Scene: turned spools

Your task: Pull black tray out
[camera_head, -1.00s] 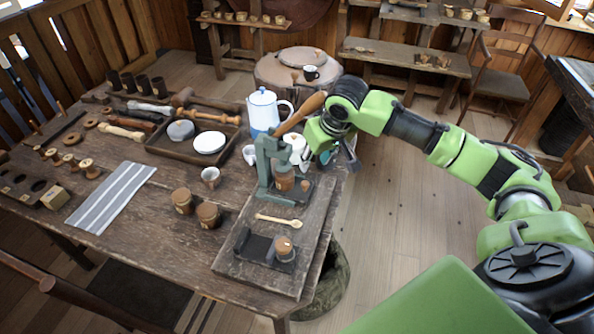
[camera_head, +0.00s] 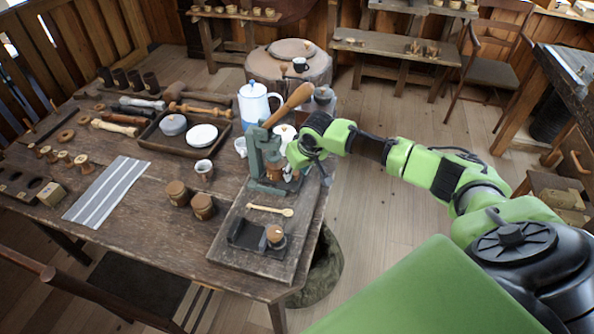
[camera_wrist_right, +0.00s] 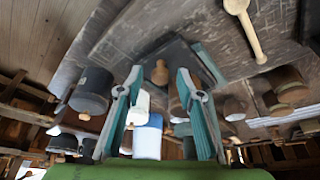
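The black tray (camera_wrist_right: 180,58) shows in the right wrist view as a dark flat slab with a round wooden knob (camera_wrist_right: 160,73) at its near edge. In the head view it lies at the foot of the green lever press (camera_head: 268,160) and is mostly hidden by the press and my right gripper. My right gripper (camera_head: 318,170) is beside the press on its right side. In the wrist view its two teal fingers are spread apart, with the knob in the gap beyond them, not gripped. My left gripper is not in view.
The press stands on a wooden board (camera_head: 230,262) with a wooden spoon (camera_head: 270,210) and a black holder (camera_head: 246,236). A blue-and-white pot (camera_head: 255,108) and a dark pot (camera_head: 322,101) stand behind. Open floor lies right of the table.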

